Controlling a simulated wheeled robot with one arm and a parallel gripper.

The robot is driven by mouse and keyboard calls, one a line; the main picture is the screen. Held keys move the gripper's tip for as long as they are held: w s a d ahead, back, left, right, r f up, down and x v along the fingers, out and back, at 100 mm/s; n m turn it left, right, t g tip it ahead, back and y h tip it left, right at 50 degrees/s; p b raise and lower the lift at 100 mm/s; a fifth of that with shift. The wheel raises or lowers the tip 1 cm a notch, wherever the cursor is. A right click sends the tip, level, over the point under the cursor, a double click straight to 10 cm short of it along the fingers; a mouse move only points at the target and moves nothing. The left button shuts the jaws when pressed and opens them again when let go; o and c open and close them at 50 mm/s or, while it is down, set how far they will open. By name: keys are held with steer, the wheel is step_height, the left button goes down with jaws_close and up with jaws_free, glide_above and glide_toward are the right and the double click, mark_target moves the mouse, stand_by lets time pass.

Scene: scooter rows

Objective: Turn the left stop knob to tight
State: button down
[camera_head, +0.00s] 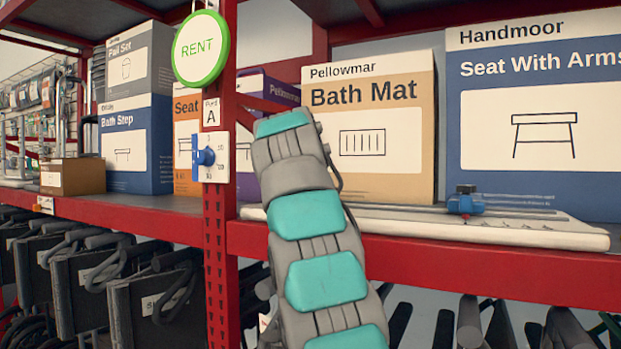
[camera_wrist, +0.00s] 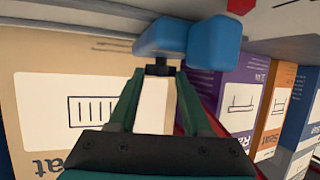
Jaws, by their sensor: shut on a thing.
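In the wrist view, which is upside down, my gripper (camera_wrist: 160,78) has its two green fingers closed in on the dark knob (camera_wrist: 158,67) of the left stop. The left stop (camera_wrist: 212,43) is a blue block on the pale rail board (camera_wrist: 60,12). In the head view, my own arm hides my gripper and the left stop. The white rail board (camera_head: 540,235) lies along the shelf there. The right stop (camera_head: 466,204), a blue block with a dark knob on top, sits on its right part. The knob's tightness cannot be read.
The Bath Mat box (camera_head: 405,150) stands behind the rail, with the Seat With Arms box (camera_head: 535,190) to its right. A purple box (camera_wrist: 238,85) is close by. A red post (camera_head: 218,250) carries a blue-handled dial plate (camera_head: 216,170) and a round RENT sign (camera_head: 200,48).

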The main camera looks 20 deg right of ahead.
stand_by(0.3)
steer(key=shift+c, duration=1.7)
jaws_free()
steer(key=b+v, duration=0.1)
steer(key=v, duration=0.6)
steer(key=shift+s+a+r, duration=0.1)
steer(key=shift+s+a, duration=0.15)
steer(key=shift+s, duration=0.05)
